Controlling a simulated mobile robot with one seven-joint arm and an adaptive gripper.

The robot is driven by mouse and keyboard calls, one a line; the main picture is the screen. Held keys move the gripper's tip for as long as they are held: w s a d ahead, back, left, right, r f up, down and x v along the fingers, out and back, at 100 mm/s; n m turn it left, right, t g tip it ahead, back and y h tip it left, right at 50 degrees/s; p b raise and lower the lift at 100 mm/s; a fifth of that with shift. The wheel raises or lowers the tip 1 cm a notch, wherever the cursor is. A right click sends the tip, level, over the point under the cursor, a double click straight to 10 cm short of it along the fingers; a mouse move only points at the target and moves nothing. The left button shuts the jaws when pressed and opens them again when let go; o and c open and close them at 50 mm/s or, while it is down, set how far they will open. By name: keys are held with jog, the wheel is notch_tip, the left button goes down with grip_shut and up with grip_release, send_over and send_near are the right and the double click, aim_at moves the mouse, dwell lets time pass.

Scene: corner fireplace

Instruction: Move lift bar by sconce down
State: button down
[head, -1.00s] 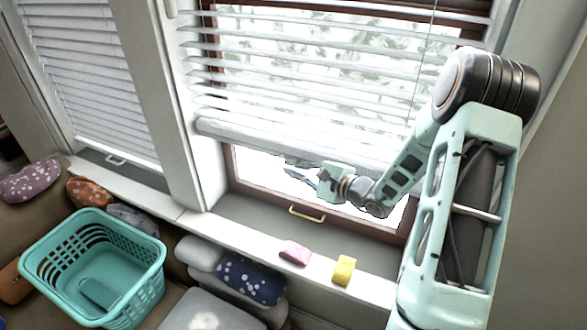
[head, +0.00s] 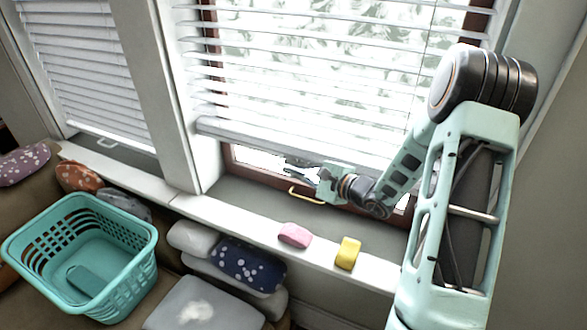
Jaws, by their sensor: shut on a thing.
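The lift bar (head: 255,135) is the pale bottom rail of the white slatted blind on the right window. It hangs above the sill, with a narrow strip of bright glass and brown frame below it. The fingers are small and partly lost against the bright glass, so the exact contact is hard to see. My arm hides the bar's right end. No sconce shows in view.
A brass window handle (head: 306,196) is just below my gripper. A pink block (head: 295,235) and a yellow block (head: 347,253) lie on the white ledge. A teal basket (head: 85,255) and cushions (head: 247,265) are at lower left. A second blind (head: 80,75) covers the left window.

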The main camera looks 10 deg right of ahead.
notch_tip(320, 180, down, 19)
jog(key=b, duration=1.7)
jog(key=shift+s+f, duration=0.1)
jog(key=shift+f, duration=0.1)
jog(key=c, duration=2)
grip_release()
jog(key=shift+r, duration=0.1)
jog(key=shift+c, duration=0.2)
jog(key=shift+r, duration=0.15)
jog(key=p, duration=3)
send_near(294, 135)
jog(key=w+a+r, duration=0.2)
jog(key=a, duration=0.5)
jog(key=shift+s+d+f+b, duration=0.1)
jog(key=shift+s+d+b, duration=0.45)
jog(key=shift+s, duration=0.25)
jog(key=shift+s+d+f+b, duration=0.1)
jog(key=shift+s+d+b, duration=0.2)
jog(key=shift+s+d, duration=0.45)
jog(key=shift+s, duration=0.1)
